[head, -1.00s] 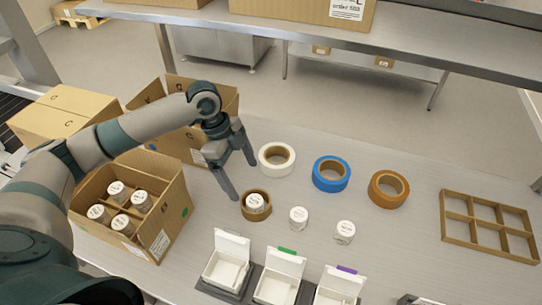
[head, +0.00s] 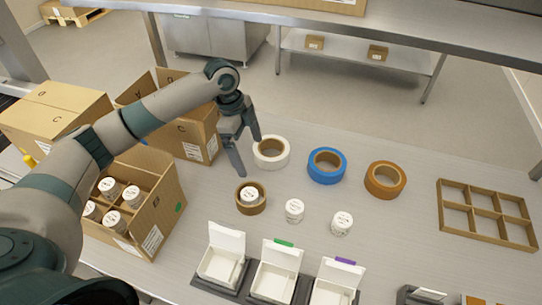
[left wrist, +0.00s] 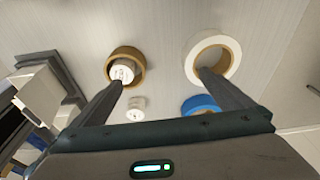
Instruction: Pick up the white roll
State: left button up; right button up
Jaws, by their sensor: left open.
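The white roll (head: 272,164) is a ring of white tape lying flat on the table, left of the blue roll. It also shows in the left wrist view (left wrist: 235,52), upper right. My left gripper (head: 249,158) is open and empty, pointing down just left of the white roll. In the left wrist view the gripper (left wrist: 160,78) spreads its fingers wide. The right-hand finger overlaps the white roll's near edge and hole there; I cannot tell whether it touches. The left-hand finger overlaps the edge of a brown roll around a small jar. My right gripper is not in view.
A blue roll (head: 328,180) and an orange-brown roll (head: 386,195) lie to the right. The brown roll (head: 251,210) around a jar (head: 249,194) lies in front. Two jars, open white boxes and a wooden divider stand nearby. Cardboard boxes (head: 146,215) stand left.

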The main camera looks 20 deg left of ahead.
pick_arm(q)
jog(key=shift+y, duration=0.5)
jog(key=w+b, duration=0.1)
jog(key=w, duration=0.2)
jog(key=w+d+b, duration=0.1)
jog(key=w, duration=0.2)
jog(key=shift+w+d+f, duration=0.15)
jog(key=shift+w+f, duration=0.05)
jog(key=shift+w, duration=0.2)
jog(key=w+d+r+n+y+b, duration=0.1)
jog(key=w+r+b, duration=0.1)
jog(key=w, duration=0.3)
jog(key=shift+w+r, duration=0.2)
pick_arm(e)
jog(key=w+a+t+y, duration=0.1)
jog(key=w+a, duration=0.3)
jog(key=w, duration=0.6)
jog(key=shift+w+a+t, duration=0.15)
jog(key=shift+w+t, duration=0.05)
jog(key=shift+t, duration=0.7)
pick_arm(q)
jog(key=shift+d+f, duration=0.1)
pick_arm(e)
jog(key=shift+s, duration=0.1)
